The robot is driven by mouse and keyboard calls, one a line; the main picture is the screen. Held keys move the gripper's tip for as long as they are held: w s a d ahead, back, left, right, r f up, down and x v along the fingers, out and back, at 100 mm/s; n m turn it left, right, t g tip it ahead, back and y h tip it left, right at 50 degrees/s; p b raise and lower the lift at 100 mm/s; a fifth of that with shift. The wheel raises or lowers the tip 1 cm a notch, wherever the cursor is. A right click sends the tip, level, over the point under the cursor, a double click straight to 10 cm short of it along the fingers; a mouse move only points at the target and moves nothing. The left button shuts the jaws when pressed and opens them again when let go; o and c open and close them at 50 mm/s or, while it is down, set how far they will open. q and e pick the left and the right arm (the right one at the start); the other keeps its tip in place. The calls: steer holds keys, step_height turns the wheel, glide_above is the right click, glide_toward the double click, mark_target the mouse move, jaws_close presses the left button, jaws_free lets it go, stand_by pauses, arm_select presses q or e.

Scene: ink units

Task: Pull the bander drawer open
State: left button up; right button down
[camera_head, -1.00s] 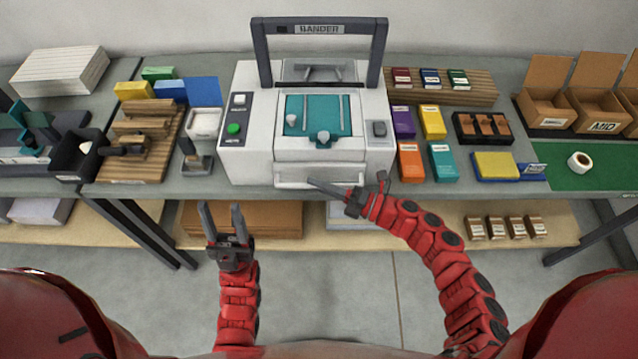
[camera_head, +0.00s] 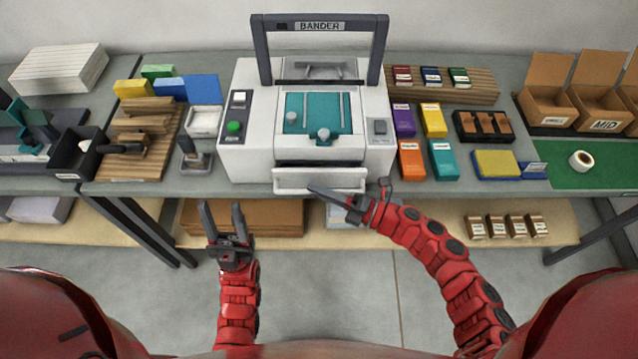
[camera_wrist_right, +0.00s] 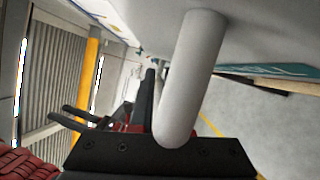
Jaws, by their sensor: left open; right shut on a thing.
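The bander (camera_head: 252,105), a white machine with a dark frame and a teal top plate, stands on the bench in the head view. Its white drawer (camera_head: 290,181) stands a little out from the body, with a dark gap above its front. My right gripper (camera_head: 318,191) is at the front of the drawer, shut on its handle. In the right wrist view the handle (camera_wrist_right: 195,70) is a pale round bar at the jaws; the jaws' inner faces are partly hidden. My left gripper (camera_head: 222,208) is open and empty, in front of the bench, left of the drawer.
Coloured boxes (camera_head: 433,120) stand right of the bander. A stamp (camera_head: 194,157) and a white tray (camera_head: 204,121) stand left of it. A lower shelf (camera_head: 390,238) runs below the bench. The space in front of the drawer is free except for my arms.

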steer(key=s+b, duration=0.1)
steer(key=s, duration=1.3)
steer(key=shift+f, duration=0.1)
steer(key=c, duration=0.9)
jaws_free()
steer(key=b+v, duration=0.1)
steer(key=v, duration=1.6)
steer(key=shift+s+d+b, duration=0.15)
steer(key=shift+d+b, duration=0.05)
steer(key=shift+b, duration=0.1)
